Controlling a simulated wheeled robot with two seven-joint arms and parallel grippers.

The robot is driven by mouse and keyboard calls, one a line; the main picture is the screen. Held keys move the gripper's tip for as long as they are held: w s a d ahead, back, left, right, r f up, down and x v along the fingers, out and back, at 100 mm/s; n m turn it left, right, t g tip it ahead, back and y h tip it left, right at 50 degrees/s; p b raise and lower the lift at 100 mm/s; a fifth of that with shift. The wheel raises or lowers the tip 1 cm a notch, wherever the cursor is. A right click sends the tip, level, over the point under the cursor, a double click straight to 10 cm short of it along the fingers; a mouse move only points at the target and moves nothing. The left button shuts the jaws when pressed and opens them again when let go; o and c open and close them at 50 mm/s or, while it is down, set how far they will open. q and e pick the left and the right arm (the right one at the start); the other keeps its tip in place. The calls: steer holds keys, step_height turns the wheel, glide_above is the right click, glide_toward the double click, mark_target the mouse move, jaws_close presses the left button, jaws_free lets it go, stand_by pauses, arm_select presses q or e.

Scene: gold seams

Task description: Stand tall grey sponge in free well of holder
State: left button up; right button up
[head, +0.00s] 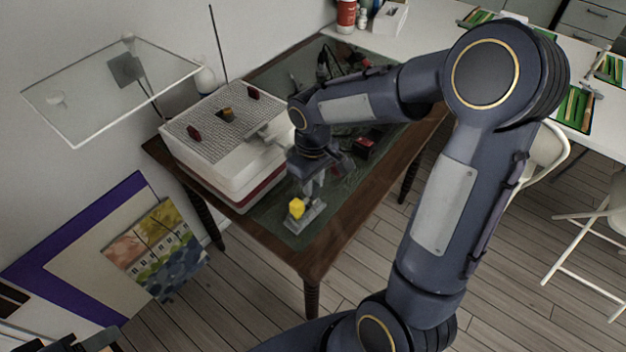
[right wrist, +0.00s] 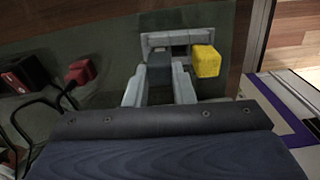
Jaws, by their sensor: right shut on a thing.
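The grey holder (head: 312,217) sits near the front end of the dark table, and it also shows in the right wrist view (right wrist: 160,37). A yellow sponge (head: 296,207) stands at the holder's right side in the right wrist view (right wrist: 207,61). My right gripper (right wrist: 158,88) is shut on the dark grey sponge (right wrist: 159,66), with one light finger on each side. In the right wrist view the grey sponge overlaps the holder's left part. I cannot tell whether its lower end is inside the well. In the head view my right gripper (head: 316,186) hides the grey sponge.
A white box with a perforated top (head: 215,130) stands left of the holder. A red-and-black object (head: 364,147) and cables lie farther back on the table. In the right wrist view a red plug (right wrist: 80,72) lies left of the gripper. The table edge is close to the holder.

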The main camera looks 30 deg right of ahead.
steer(key=shift+f+b, duration=0.4)
steer(key=shift+f, duration=0.15)
steer(key=o, duration=1)
steer(key=shift+o, duration=0.2)
steer(key=shift+r, duration=0.15)
steer(key=shift+r+p, duration=3)
steer(key=shift+r, duration=0.45)
